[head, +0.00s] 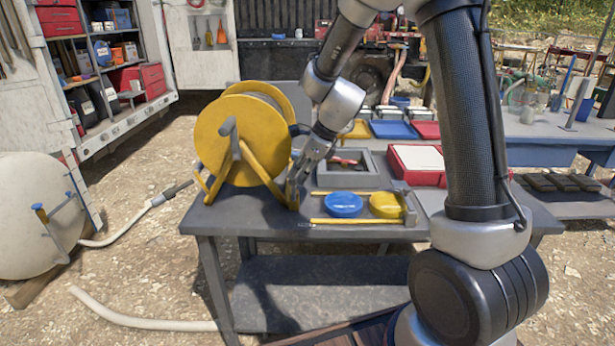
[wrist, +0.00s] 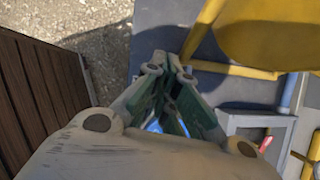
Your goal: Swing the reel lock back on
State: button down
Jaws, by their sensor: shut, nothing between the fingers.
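The yellow hose reel (head: 240,130) stands upright in a yellow frame at the left of the dark workbench (head: 250,222). A grey arm-like piece (head: 229,135) shows on its front face. I cannot tell for sure which part is the reel lock. My gripper (head: 293,201) is shut and empty, pointing down low beside the right foot of the reel's frame. Whether it touches the frame is unclear. In the wrist view my gripper's fingers (wrist: 174,64) meet over the bench top, with the yellow reel (wrist: 275,30) at the upper right.
Right of my gripper lie a grey tray (head: 350,181), a blue disc (head: 343,204) and a yellow disc (head: 386,205) between yellow bars. A red case (head: 398,176) lies behind. A white tank (head: 38,215) and pale hose (head: 125,236) are at the left.

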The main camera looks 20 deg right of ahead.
jog(key=shift+w+a, duration=0.15)
jog(key=shift+a, duration=0.35)
jog(key=shift+r, duration=0.15)
dwell(1.2)
